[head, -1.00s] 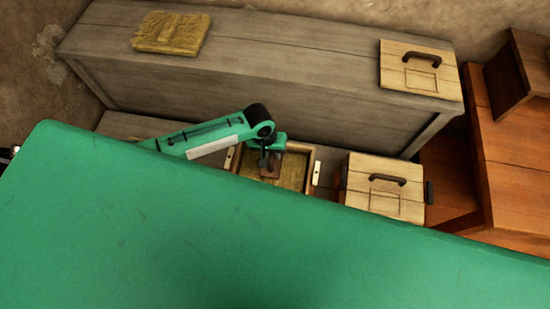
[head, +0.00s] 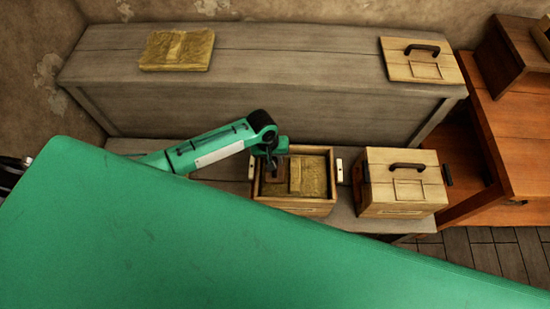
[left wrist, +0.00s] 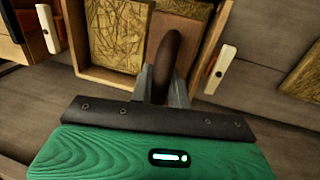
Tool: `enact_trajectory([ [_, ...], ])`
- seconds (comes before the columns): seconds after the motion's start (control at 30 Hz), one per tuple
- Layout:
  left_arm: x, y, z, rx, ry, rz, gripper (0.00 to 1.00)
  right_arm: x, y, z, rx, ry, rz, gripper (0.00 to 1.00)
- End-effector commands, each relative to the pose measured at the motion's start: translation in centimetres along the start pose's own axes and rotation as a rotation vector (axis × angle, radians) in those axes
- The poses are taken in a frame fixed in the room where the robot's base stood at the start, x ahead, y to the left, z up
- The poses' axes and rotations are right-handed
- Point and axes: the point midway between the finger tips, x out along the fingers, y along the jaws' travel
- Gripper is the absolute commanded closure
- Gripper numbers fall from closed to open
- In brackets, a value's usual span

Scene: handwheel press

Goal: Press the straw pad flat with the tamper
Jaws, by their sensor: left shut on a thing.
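My left gripper (head: 270,154) reaches over an open wooden box (head: 262,205) and is shut on the tamper (head: 274,174). In the left wrist view its fingers (left wrist: 166,88) close on the tamper's dark brown rounded handle (left wrist: 168,55). The tamper's flat wooden plate (left wrist: 150,52) is inside the box, over its left part in the head view. Straw (head: 312,176) fills the box, with a raised strip showing beside the tamper. Whether the plate touches the straw I cannot tell. My right gripper is not in view.
A straw pad (head: 177,50) and a handled wooden lid (head: 422,58) lie on the raised grey bench (head: 290,55). A closed box with a handle (head: 403,180) stands right of the open one. White latches (head: 340,171) flank the open box. A green surface hides the foreground.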

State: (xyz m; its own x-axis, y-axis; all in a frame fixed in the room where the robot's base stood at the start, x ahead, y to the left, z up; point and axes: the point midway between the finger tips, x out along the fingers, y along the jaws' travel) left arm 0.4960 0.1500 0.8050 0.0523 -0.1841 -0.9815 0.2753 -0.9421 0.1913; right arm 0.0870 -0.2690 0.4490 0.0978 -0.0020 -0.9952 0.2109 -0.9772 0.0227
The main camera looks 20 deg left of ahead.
Motion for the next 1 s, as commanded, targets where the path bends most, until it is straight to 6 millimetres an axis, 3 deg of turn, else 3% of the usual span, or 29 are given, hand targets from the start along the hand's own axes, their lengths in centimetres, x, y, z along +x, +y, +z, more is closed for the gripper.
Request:
enact_trajectory([
  [0.03, 0.9, -0.2, -0.1, 0.001, 0.001, 0.0, 1.0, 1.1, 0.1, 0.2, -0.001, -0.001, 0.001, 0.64],
  [0.57, 6.0, -1.2, -0.1, 0.001, 0.002, 0.0, 1.0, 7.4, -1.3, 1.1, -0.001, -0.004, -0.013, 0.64],
  [1.0, 7.6, -1.5, -0.1, 0.0, 0.001, 0.0, 1.0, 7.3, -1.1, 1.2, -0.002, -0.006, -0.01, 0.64],
])
